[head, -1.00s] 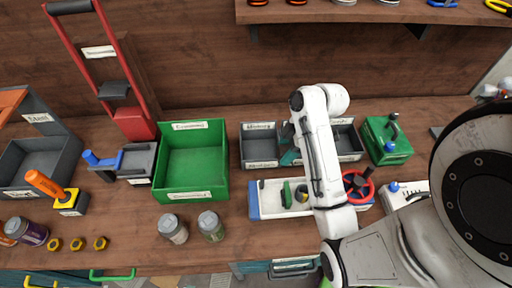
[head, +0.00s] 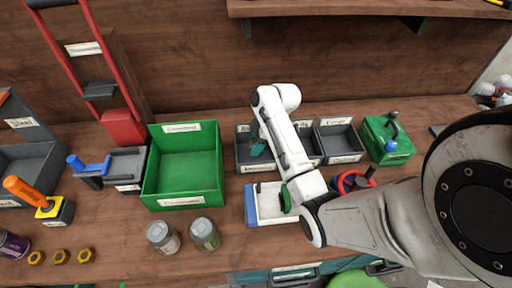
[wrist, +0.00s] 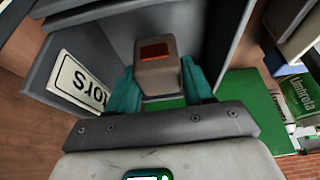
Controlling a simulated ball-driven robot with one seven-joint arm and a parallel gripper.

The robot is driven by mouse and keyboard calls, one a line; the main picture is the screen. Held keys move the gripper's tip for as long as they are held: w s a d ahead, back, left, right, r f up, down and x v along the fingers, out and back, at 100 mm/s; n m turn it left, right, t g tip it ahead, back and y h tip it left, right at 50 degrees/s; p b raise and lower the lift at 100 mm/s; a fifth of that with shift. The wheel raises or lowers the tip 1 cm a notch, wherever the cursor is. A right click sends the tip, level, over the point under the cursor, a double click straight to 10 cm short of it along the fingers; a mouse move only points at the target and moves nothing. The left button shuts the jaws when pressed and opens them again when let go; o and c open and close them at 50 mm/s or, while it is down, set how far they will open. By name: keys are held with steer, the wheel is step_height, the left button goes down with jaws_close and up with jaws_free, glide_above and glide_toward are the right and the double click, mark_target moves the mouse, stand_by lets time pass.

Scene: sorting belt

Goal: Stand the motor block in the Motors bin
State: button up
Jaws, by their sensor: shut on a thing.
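The motor block (wrist: 158,65) is a grey-brown block with a dark red patch on the face toward the wrist camera. My gripper (wrist: 160,88) has teal fingers shut on both sides of it. In the head view my gripper (head: 258,147) is over the leftmost small grey bin, and the block cannot be made out there. This bin appears to be the Motors bin (head: 256,167). In the wrist view a white label (wrist: 80,84), partly readable as the end of "Motors", is on a grey wall left of the block. Whether the block touches the bin floor is hidden.
A large green bin (head: 183,201) stands just left. More grey bins, one of them at the right (head: 340,155), stand beside the Motors bin. A white tray (head: 265,218) lies in front. Two jars, one nearer the middle (head: 204,235), stand in front of the green bin.

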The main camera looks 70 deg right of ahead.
steer(key=shift+f, duration=1.15)
steer(key=shift+f, duration=0.1)
steer(key=o, duration=1.3)
steer(key=shift+a, duration=0.1)
steer(key=shift+s, duration=0.1)
steer(key=v, duration=1.2)
